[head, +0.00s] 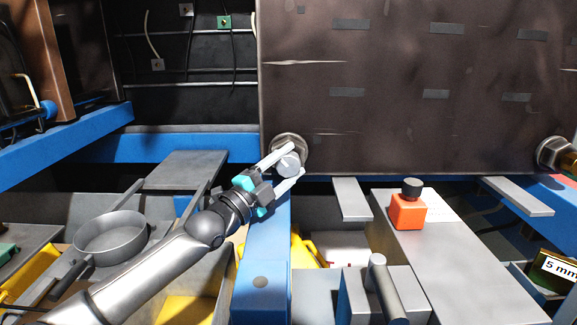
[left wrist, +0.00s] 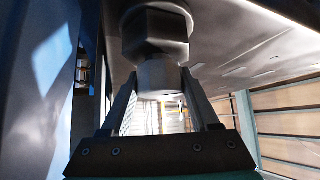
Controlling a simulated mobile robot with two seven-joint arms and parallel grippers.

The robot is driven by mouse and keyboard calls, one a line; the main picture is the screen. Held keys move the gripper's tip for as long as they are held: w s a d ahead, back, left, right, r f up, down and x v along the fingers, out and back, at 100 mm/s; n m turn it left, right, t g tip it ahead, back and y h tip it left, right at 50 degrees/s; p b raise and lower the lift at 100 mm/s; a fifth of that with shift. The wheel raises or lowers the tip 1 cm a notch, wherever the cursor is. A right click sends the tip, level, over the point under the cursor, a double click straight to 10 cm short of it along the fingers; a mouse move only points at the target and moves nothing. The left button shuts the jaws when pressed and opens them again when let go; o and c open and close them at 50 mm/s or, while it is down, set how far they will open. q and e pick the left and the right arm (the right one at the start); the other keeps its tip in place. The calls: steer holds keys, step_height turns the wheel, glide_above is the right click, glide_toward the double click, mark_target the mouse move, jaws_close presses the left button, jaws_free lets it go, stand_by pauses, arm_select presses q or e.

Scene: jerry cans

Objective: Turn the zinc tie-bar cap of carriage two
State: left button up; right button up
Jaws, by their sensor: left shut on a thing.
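The zinc tie-bar cap (head: 289,161) is a small pale grey cylinder on a larger metal collar (head: 286,142) at the lower left corner of the big dark plate. My left gripper (head: 291,168) is shut on the cap, with one pale finger on each side of it. In the left wrist view the cap (left wrist: 158,74) sits between the fingertips (left wrist: 160,88), below the wide dark nut (left wrist: 155,32). My right gripper is not in view.
The dark plate (head: 420,90) fills the upper right. A second collar with a brass-coloured end (head: 556,155) is at its lower right corner. An orange bottle (head: 407,211) stands on a grey ledge. A round grey pan (head: 112,236) lies beside my left arm. A blue beam (head: 263,265) runs below.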

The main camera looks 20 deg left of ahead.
arm_select(q)
steer(key=o, duration=1.4)
steer(key=shift+s+a+f, duration=0.2)
steer(key=shift+s+a, duration=0.05)
steer(key=shift+s, duration=0.2)
steer(key=shift+s+r+v, duration=0.15)
steer(key=shift+r+v, duration=0.4)
steer(key=shift+v, duration=1.7)
steer(key=shift+s+r+v, duration=0.15)
steer(key=shift+r+v, duration=0.35)
steer(key=shift+v, duration=1.75)
steer(key=shift+s+r+v, duration=0.1)
steer(key=shift+r+v, duration=0.45)
steer(key=shift+v, duration=1.7)
steer(key=shift+a, duration=0.15)
